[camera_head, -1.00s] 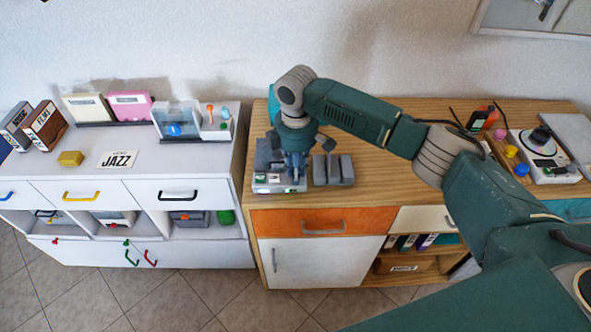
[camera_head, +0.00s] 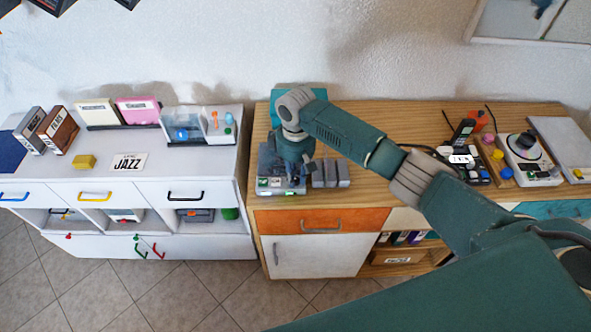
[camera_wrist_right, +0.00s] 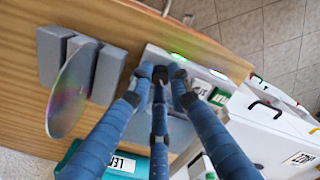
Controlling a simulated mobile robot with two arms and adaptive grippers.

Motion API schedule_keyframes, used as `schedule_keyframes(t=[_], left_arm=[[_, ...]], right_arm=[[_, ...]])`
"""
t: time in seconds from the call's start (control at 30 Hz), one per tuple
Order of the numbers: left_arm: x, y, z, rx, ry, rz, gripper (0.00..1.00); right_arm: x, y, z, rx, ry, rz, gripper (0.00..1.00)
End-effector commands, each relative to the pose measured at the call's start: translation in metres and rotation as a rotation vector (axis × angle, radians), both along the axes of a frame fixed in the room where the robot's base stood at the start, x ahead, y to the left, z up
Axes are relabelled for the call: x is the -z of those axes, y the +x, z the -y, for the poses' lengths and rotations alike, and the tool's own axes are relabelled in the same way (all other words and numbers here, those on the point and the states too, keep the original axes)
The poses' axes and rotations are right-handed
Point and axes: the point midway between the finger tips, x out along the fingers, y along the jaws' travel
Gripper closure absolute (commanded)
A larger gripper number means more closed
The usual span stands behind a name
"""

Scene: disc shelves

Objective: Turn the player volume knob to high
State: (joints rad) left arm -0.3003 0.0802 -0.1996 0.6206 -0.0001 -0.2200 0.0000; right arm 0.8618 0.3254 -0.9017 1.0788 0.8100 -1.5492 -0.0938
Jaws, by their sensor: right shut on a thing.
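The player (camera_head: 268,186) is a grey box at the left front of the wooden cabinet top. It also shows in the right wrist view (camera_wrist_right: 205,84), with a lit green mark and a white mark on its edge. My right gripper (camera_head: 297,172) is over the player, pointing down. In the wrist view its fingers (camera_wrist_right: 160,80) are closed in around a small dark knob (camera_wrist_right: 160,72) on the player. The fingers hide most of the knob, so I cannot read its setting. My left gripper is not in view.
Grey blocks (camera_head: 331,173) stand just right of the player. A shiny disc (camera_wrist_right: 68,92) stands by them in the wrist view. A white turntable-like device (camera_head: 528,158) sits at the right. A white cabinet (camera_head: 70,165) with a JAZZ label (camera_head: 128,163) stands at the left.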

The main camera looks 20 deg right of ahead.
Motion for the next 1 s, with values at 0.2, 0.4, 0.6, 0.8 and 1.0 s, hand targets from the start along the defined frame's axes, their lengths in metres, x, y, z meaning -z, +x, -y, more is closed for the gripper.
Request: schedule_keyframes(t=[0.2,0.4,0.6,0.8,1.0], left_arm=[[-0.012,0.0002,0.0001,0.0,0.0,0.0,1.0],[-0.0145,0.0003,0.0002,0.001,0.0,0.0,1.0],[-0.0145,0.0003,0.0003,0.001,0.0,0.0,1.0],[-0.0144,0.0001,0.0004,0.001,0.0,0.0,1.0],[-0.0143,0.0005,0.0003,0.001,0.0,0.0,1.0]], right_arm=[[0.0008,-0.0035,0.003,0.094,-0.008,-0.01,1.0],[0.0021,-0.0033,0.0031,0.13,-0.008,-0.009,1.0],[0.0028,-0.0034,0.0032,0.136,-0.008,-0.01,1.0],[0.003,-0.0036,0.003,0.135,-0.008,-0.01,1.0],[0.0029,-0.0032,0.0026,0.134,-0.006,-0.009,0.63]])
